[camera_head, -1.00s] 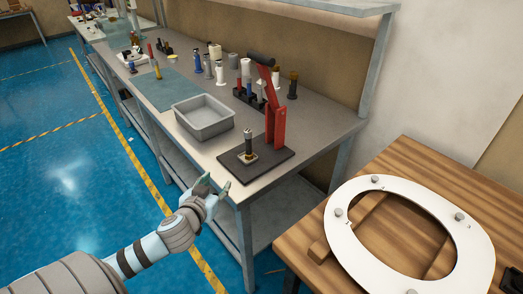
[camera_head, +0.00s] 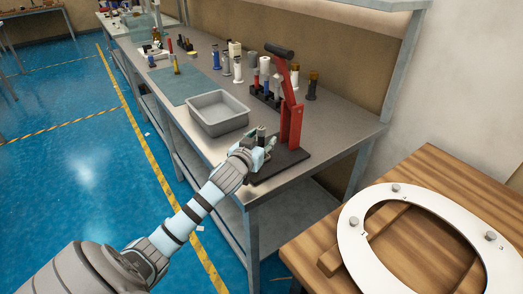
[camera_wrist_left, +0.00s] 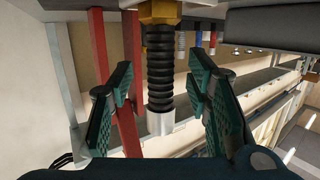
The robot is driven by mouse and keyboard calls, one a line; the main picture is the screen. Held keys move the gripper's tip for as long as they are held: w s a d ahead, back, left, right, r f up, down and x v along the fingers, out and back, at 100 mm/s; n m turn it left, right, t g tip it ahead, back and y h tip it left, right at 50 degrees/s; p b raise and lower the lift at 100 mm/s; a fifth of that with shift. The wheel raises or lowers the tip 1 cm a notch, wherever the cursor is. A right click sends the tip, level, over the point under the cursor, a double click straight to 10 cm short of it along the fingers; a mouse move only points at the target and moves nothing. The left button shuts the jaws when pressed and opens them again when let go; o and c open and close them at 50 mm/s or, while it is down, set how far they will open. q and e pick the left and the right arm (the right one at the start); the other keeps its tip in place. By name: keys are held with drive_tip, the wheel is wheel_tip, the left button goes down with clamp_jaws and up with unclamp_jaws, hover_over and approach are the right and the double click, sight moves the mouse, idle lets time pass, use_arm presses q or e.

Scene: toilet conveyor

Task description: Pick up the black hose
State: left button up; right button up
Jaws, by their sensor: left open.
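The black hose stands upright on the dark base plate (camera_head: 285,163) of the red lever press (camera_head: 291,115). In the head view my left gripper (camera_head: 264,147) is at the hose and hides most of it; only its top end (camera_head: 261,132) shows. In the left wrist view the ribbed black hose (camera_wrist_left: 160,75) has a brass fitting (camera_wrist_left: 159,12) at one end and a silver collar (camera_wrist_left: 160,123) at the other. My left gripper's green-padded fingers are open, one on each side of the hose, with gaps visible. My right gripper is not in view.
A grey bin (camera_head: 218,113) stands on the bench left of the press. A rack (camera_head: 265,97) and several coloured cylinders are behind it. A wooden table with a white toilet seat (camera_head: 352,252) is at the lower right. The blue floor at left is clear.

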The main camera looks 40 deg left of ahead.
use_arm(q)
clamp_jaws()
idle(0.3)
